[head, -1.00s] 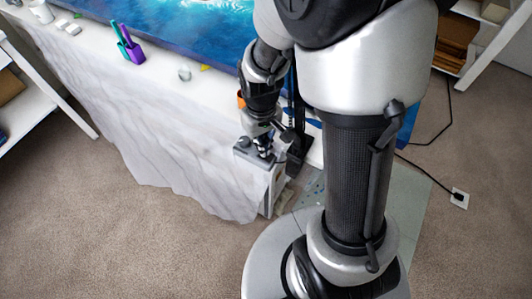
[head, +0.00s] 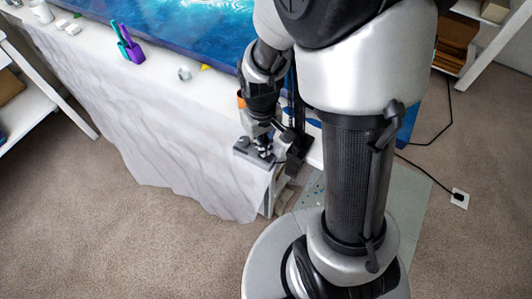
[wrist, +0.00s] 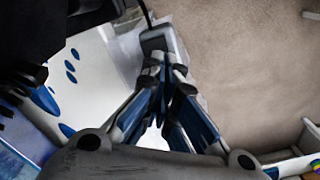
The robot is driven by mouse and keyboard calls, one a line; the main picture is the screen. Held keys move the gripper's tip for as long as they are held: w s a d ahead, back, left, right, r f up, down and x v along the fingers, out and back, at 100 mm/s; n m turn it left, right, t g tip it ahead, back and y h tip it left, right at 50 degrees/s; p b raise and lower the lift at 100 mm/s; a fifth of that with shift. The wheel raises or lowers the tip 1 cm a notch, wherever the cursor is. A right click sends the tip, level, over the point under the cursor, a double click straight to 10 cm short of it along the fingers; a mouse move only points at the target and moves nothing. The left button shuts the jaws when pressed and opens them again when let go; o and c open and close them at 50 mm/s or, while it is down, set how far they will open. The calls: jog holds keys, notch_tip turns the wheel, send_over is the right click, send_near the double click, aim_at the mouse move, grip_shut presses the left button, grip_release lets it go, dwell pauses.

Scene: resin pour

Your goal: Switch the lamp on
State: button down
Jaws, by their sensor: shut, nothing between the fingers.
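My gripper (head: 264,152) points down at the near corner of the white-covered table (head: 175,125). In the wrist view its fingers (wrist: 165,64) are together with nothing between them. The fingertips are at a small grey block (wrist: 154,40) with a dark cable leading from its top. The block also shows in the head view (head: 246,151), at the table corner; I cannot tell whether the fingertips touch it. I cannot make out a lamp head or a glowing light, nor tell whether the grey block belongs to the lamp. My arm hides part of this corner.
A blue resin panel (head: 185,25) lies on the table. A purple holder (head: 135,51) and a small grey piece (head: 184,74) stand along the front edge. Carpet (head: 100,230) is clear in front.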

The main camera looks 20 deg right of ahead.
jog(key=shift+f+b, duration=0.75)
jog(key=shift+f, duration=0.25)
jog(key=shift+r, duration=0.1)
jog(key=shift+r+p, duration=3.1)
jog(key=shift+r, duration=0.4)
jog(key=shift+r, duration=0.15)
jog(key=s+r+t, duration=0.2)
jog(key=s+r, duration=0.4)
jog(key=r, duration=0.4)
jog(key=s+a+r+m+t, duration=0.1)
jog(key=s+r+t, duration=0.1)
jog(key=s+r, duration=0.5)
notch_tip(320, 180, up, 3)
jog(key=shift+r+t, duration=0.15)
jog(key=shift+t, duration=0.15)
